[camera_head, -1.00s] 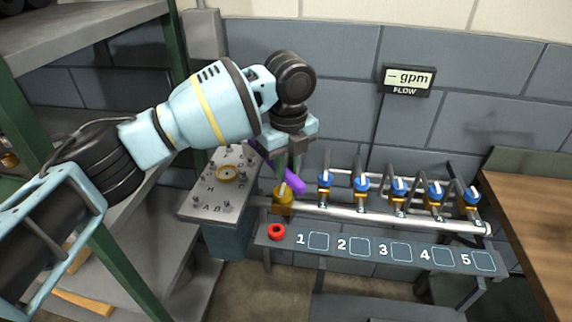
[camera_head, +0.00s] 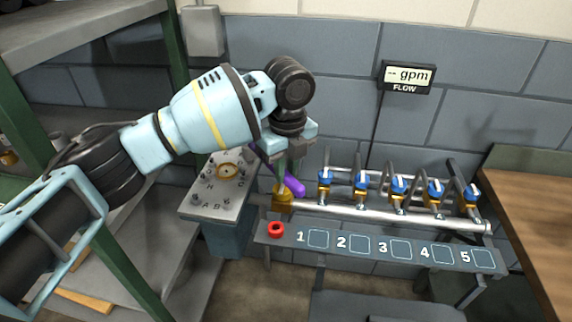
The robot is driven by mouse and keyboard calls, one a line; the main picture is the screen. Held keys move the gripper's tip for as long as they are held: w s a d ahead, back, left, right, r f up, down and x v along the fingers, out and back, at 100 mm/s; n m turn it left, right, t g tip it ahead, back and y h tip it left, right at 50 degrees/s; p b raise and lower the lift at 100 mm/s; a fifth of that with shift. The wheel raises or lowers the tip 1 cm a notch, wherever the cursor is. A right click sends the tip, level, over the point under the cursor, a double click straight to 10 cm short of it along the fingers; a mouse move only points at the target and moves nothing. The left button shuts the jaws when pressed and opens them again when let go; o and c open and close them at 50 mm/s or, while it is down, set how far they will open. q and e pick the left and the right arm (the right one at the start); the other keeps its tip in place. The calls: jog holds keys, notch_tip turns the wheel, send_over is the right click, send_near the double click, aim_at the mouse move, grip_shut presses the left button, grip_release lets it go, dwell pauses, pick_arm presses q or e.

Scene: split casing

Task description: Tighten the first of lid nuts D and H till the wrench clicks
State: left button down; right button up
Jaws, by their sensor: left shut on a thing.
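Letters A, B and H are readable; my arm and gripper cover part of the far right side, and I cannot make out D clearly. My left gripper (camera_head: 287,168) is to the right of the lid, pointing down above the brass fitting (camera_head: 282,197). It is shut on a purple-handled tool (camera_head: 293,186), which slants from the lid's right edge down to the right. The tool's far end is hidden behind the gripper. My right gripper is not in view.
A pipe manifold (camera_head: 400,213) with several blue-handled valves runs to the right. A flow display (camera_head: 407,77) hangs on the wall. A wooden table (camera_head: 535,205) stands at right, green shelving posts at left.

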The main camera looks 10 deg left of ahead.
pick_arm(q)
jog(key=shift+f, duration=0.85)
jog(key=s+a+m, duration=0.3)
jog(key=a+m, duration=0.1)
jog(key=a, duration=0.1)
jog(key=shift+s+a+m+p, duration=0.15)
jog(key=shift+a+m+p, duration=0.1)
jog(key=shift+m+p, duration=0.05)
dwell(0.6)
jog(key=shift+d, duration=0.3)
jog(key=shift+r, duration=0.15)
